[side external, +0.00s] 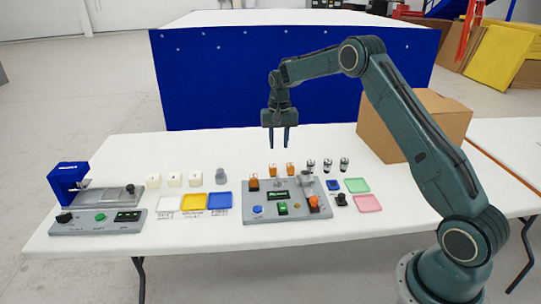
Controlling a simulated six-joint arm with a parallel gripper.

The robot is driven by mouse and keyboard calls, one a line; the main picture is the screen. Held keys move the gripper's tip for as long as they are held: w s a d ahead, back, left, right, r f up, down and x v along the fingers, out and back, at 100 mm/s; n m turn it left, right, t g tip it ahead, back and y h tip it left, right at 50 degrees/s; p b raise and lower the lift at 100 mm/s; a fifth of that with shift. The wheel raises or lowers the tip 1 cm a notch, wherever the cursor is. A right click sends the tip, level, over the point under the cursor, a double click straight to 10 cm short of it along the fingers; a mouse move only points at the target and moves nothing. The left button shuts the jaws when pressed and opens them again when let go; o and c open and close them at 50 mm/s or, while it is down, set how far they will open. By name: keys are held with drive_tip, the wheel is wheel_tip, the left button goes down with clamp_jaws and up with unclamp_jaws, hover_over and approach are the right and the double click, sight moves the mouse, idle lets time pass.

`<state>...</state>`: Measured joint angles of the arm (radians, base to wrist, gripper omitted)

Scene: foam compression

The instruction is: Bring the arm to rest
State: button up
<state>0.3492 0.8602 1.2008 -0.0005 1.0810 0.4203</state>
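My gripper (279,140) hangs above the white table (110,158) in the side external view, pointing down, with its two fingers apart and nothing between them. Below it is a grey control panel (287,212) with a small display, a green button (282,209), a blue button (258,211) and an orange knob (314,201). My gripper touches nothing. Small orange-topped pieces (272,170) and several dark-and-silver pieces (327,165) stand behind the panel.
A blue device (68,180) and a second control panel (98,221) are at the left. Several white cubes (174,180) stand behind white, yellow (194,202) and blue trays. Green and pink trays (368,203) lie right. A cardboard box (415,125) stands behind my arm.

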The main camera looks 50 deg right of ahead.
drive_tip(key=s+a+r+n+t, duration=0.1)
drive_tip(key=s+a+r+n, duration=0.1)
drive_tip(key=s+a+r, duration=0.55)
drive_tip(key=s+a+r+n+t, duration=0.2)
drive_tip(key=s+a+r, duration=0.3)
drive_tip(key=s+r, duration=0.5)
drive_tip(key=s+a+n+t, duration=0.1)
drive_tip(key=s+a+n, duration=0.1)
drive_tip(key=s, duration=0.8)
drive_tip(key=s+a+r+n+t, duration=0.1)
drive_tip(key=s+a+n, duration=0.1)
drive_tip(key=s+a, duration=0.3)
drive_tip(key=shift+s+a+r+n+t, duration=0.2)
drive_tip(key=shift+s+a+n+t, duration=0.15)
drive_tip(key=shift+s, duration=2.05)
drive_tip(key=shift+c, duration=0.2)
